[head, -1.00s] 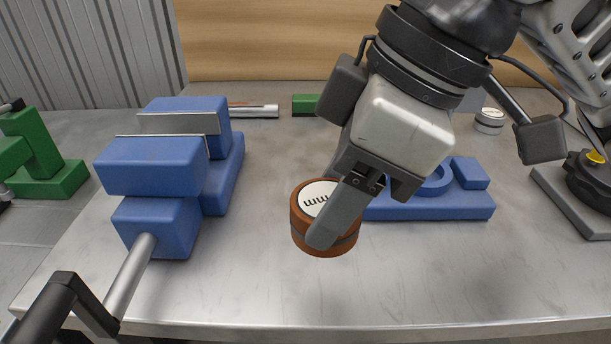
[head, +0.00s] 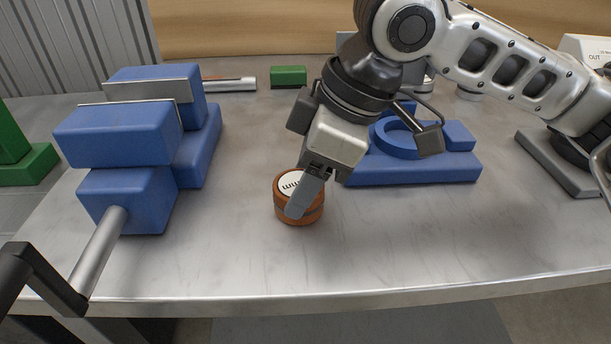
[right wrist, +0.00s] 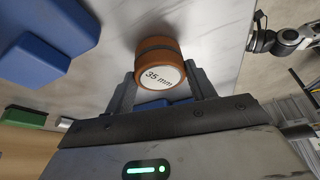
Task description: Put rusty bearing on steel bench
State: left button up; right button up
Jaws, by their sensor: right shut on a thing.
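The rusty bearing (head: 313,212) is a short orange-brown cylinder with a dark band and a white top label. The label reads "35 mm" in the right wrist view (right wrist: 158,58). My right gripper (head: 301,200) is shut on its sides, a finger on each side, and the bearing is upright. It is low over the steel bench (head: 390,240), in front of the blue fixture; I cannot tell whether it touches the top. My left gripper (right wrist: 258,38) shows small and dark at the edge of the right wrist view; its jaws are unclear.
A blue vise (head: 118,134) with a grey handle stands to the left. A blue fixture with a ring (head: 420,170) lies behind the bearing to the right. A green block (head: 288,75) lies at the back. The front of the bench is clear.

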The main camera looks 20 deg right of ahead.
jog(key=o, duration=0.8)
jog(key=shift+f, duration=0.15)
jog(key=o, duration=0.4)
pick_arm(q)
jog(key=shift+s+f, duration=0.1)
jog(key=shift+f, duration=0.05)
jog(key=r+p, duration=0.1)
jog(key=p, duration=0.2)
jog(key=shift+r, duration=0.15)
pick_arm(e)
jog(key=v, duration=1.2)
jog(key=shift+s+r, duration=0.1)
jog(key=shift+r, duration=0.1)
